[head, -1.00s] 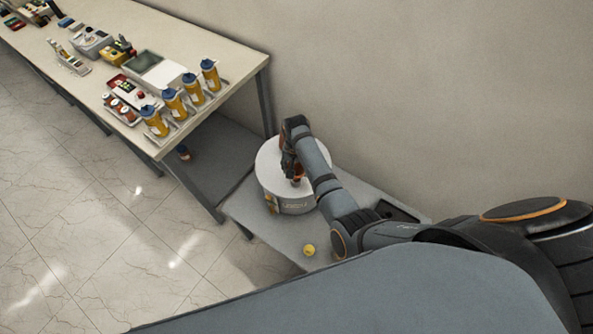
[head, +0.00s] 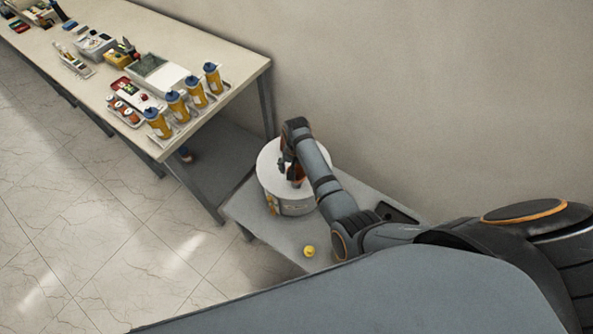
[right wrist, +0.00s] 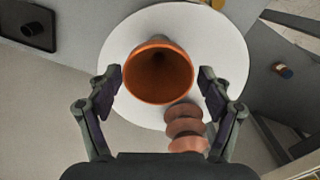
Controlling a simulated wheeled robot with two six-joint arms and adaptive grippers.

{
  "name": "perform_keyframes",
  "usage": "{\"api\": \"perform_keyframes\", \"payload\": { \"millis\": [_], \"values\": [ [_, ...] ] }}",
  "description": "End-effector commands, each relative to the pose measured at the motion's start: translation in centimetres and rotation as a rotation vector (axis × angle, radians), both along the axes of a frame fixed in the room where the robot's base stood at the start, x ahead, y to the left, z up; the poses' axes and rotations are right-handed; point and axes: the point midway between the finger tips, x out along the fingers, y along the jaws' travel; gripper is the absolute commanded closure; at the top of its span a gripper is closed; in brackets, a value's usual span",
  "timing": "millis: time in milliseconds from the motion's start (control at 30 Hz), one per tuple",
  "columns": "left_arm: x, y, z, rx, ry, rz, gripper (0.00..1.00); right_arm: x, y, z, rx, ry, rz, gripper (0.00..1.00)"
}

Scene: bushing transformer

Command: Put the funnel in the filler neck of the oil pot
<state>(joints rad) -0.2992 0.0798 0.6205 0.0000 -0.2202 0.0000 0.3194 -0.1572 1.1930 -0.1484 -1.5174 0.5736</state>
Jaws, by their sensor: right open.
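The oil pot (head: 270,165) is a round, light-coloured drum with a white lid, standing on a low grey table. In the right wrist view its white lid (right wrist: 225,45) lies below an orange-brown funnel (right wrist: 158,70). The funnel's wide mouth faces the camera and its narrow end points toward the lid. The filler neck is hidden, so I cannot tell whether the spout is in it. My right gripper (right wrist: 160,88) is open above the pot, one finger on each side of the funnel with gaps between. It also shows in the head view (head: 290,168). My left gripper is not in view.
A brown ribbed bushing (right wrist: 186,128) rises from the lid close to the right finger. A yellow piece (head: 309,251) and a dark tray (head: 397,212) lie on the low table (head: 275,240). The long bench (head: 215,105) at left holds several yellow bottles with blue caps.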

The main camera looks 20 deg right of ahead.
Motion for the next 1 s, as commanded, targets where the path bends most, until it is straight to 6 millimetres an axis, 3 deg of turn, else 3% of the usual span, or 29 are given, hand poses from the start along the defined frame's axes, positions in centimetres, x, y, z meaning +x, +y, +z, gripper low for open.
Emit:
{"api": "perform_keyframes", "payload": {
  "millis": [33,100,233,300,500,1000],
  "values": [
    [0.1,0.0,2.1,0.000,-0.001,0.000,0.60,0.1,0.0,2.1,0.000,-0.001,0.000,0.20],
    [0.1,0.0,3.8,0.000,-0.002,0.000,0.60,0.1,0.0,3.7,0.000,-0.001,0.000,0.20],
    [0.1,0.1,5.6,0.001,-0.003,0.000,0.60,0.1,0.0,6.8,0.001,-0.003,0.000,0.20],
    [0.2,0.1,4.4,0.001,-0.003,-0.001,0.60,0.2,0.1,7.5,0.001,-0.006,0.000,0.20],
    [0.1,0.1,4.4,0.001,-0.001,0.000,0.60,0.1,0.0,10.6,0.001,-0.003,0.000,0.20],
    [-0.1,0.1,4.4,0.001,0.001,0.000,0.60,0.1,0.0,11.4,0.000,-0.001,0.000,0.20]
  ]
}}
